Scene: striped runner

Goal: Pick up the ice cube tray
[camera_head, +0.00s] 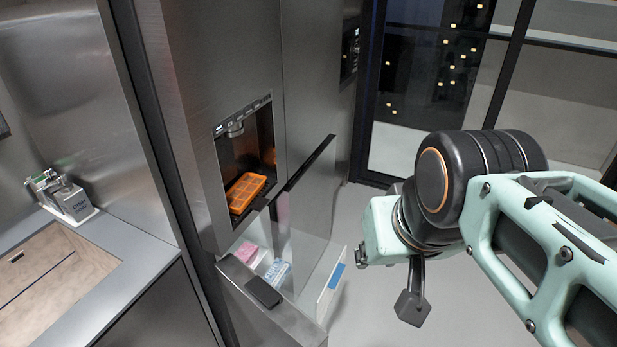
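The orange ice cube tray (246,188), with rows of square compartments, lies in the dispenser recess of the steel refrigerator at the centre. Its near end reaches the recess's front edge. My gripper (411,298) is to the right of the tray and lower in the picture, well apart from it, over the floor. One dark finger-like part hangs down below my wrist. The other finger is not clear, so I cannot tell how far the gripper is open. Nothing is visible in it.
Below the recess, an open drawer (325,290) juts out, holding a pink package (247,252) and a blue-and-white package (277,271). A dark handle-like piece (262,291) is at its front. A counter (130,245) is at left. Floor between the refrigerator and my arm looks clear.

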